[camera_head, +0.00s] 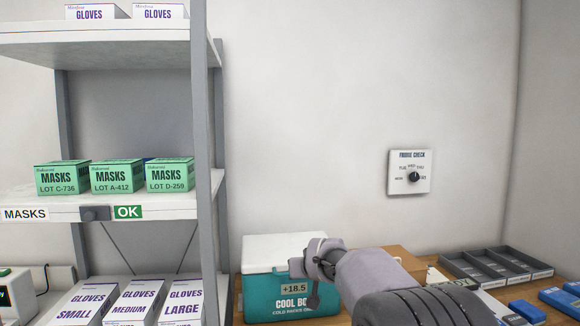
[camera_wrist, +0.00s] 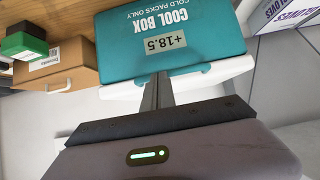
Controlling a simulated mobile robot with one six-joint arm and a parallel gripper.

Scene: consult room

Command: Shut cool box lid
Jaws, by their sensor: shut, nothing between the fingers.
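The cool box (camera_head: 262,298) is a teal box with a white lid (camera_head: 272,251), standing on the wooden counter against the wall. Its front carries a "+18.5" display and "COOL BOX" lettering. The lid looks to lie flat on the box; its right part is hidden behind my arm, and I cannot tell whether a small gap is left. My gripper (camera_head: 313,300) is shut and empty, pointing down at the front of the box. In the wrist view, the shut fingers (camera_wrist: 158,88) overlap the white lid edge (camera_wrist: 215,73) beside the teal front (camera_wrist: 150,40); contact is unclear.
A cardboard box (camera_head: 400,256) stands right of the cool box. Grey trays (camera_head: 485,268) and blue packs (camera_head: 527,311) lie further right on the counter. A shelf unit (camera_head: 210,180) with glove and mask boxes stands at left. A dial plate (camera_head: 409,171) is on the wall.

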